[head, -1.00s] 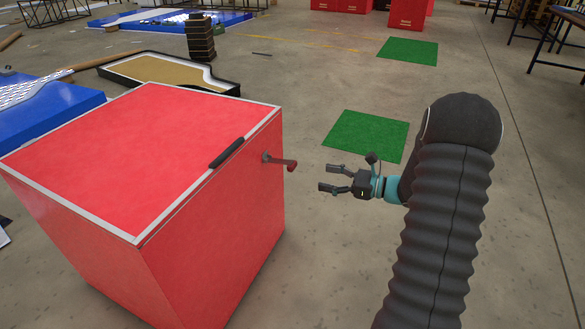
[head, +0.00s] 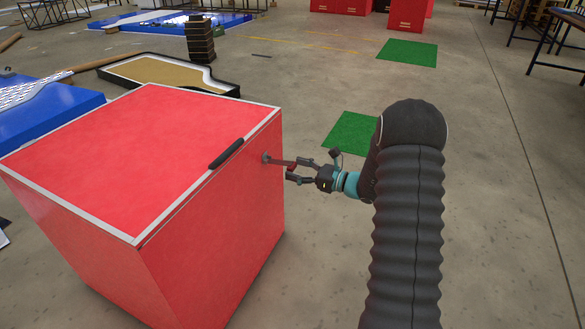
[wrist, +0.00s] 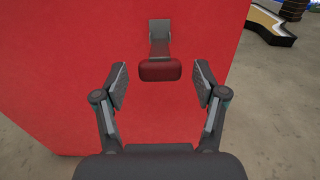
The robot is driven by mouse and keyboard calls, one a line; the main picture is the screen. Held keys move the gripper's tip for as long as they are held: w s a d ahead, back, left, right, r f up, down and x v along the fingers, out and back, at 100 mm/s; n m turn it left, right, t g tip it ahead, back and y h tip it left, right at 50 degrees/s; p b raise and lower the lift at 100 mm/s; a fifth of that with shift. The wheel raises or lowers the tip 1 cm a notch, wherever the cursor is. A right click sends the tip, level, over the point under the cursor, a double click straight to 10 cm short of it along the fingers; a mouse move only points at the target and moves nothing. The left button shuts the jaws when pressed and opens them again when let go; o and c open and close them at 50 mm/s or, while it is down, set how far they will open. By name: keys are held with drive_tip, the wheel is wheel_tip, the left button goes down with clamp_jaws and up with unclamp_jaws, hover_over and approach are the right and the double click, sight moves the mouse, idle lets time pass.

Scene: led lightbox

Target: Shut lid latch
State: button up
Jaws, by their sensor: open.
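A red box (head: 215,230) stands on the floor at the left of the head view, with its lid (head: 130,145) down flat on top. A latch lever (head: 280,161) with a dark red end sticks out from the box's right-hand face near the top. In the wrist view the latch's red end (wrist: 160,70) is ahead of and between my two fingers. My gripper (head: 298,171) is open at the latch's outer end. In the wrist view my gripper (wrist: 160,86) shows a gap on both sides of the red end, so I see no grip on it.
A black handle (head: 226,153) lies along the lid's edge. Green mats (head: 349,133) lie on the floor behind my arm. Bare concrete floor is free to the right. A black-rimmed tan tray (head: 160,72) lies behind the box.

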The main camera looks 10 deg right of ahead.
drive_tip(key=shift+x, duration=0.9)
clamp_jaws()
drive_tip(key=shift+s+r, duration=0.1)
drive_tip(key=shift+r, duration=0.05)
